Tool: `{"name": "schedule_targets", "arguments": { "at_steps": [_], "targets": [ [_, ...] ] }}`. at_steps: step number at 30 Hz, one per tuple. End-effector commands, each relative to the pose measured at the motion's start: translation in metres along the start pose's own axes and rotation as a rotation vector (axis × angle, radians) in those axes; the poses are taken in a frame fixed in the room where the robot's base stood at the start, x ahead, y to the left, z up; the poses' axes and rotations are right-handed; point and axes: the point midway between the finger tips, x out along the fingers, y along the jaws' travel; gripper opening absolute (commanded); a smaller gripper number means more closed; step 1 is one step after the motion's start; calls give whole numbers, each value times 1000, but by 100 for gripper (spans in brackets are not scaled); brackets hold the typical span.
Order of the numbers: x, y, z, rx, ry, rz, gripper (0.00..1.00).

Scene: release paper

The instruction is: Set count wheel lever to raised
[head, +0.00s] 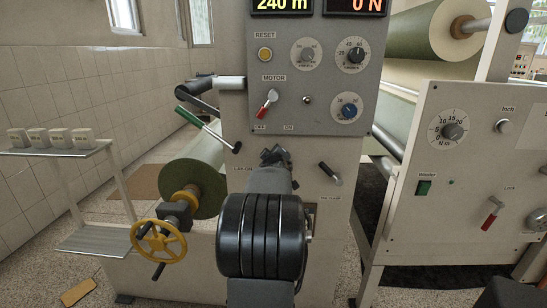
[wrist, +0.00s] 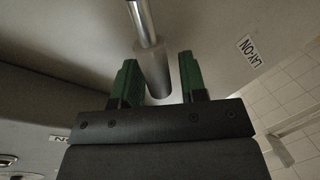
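My gripper (wrist: 158,78) has two green fingertips. They are apart, on either side of a grey cylindrical handle (wrist: 154,72) on a shiny metal rod, with a gap on the right; contact on the left cannot be told. This handle is hidden by my arm in the head view, and no label there names it as the count wheel lever. In the head view my gripper (head: 272,155) is at the lower panel, right of the LAY-ON label (head: 243,170). A short dark lever (head: 330,173) slants on the panel right of my gripper; its label is too small to read.
A green-handled lever (head: 200,128) sticks out up and left from the panel edge. The motor switch (head: 267,103) has a red handle. A yellow handwheel (head: 158,241) and a shelf with several pale blocks (head: 52,139) stand left. Another control panel (head: 455,160) stands right.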

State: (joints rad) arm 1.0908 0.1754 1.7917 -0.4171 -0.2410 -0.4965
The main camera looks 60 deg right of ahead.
Motion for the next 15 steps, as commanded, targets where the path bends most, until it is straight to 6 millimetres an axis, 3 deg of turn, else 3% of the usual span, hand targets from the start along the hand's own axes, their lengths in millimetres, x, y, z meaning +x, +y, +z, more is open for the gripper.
{"name": "schedule_targets", "arguments": {
  "at_steps": [3,10,15],
  "targets": [
    [0,0,0,1,0,0,48],
    [-1,0,0,2,1,0,48],
    [-16,1,-1,3,1,2,48]
  ]
}}
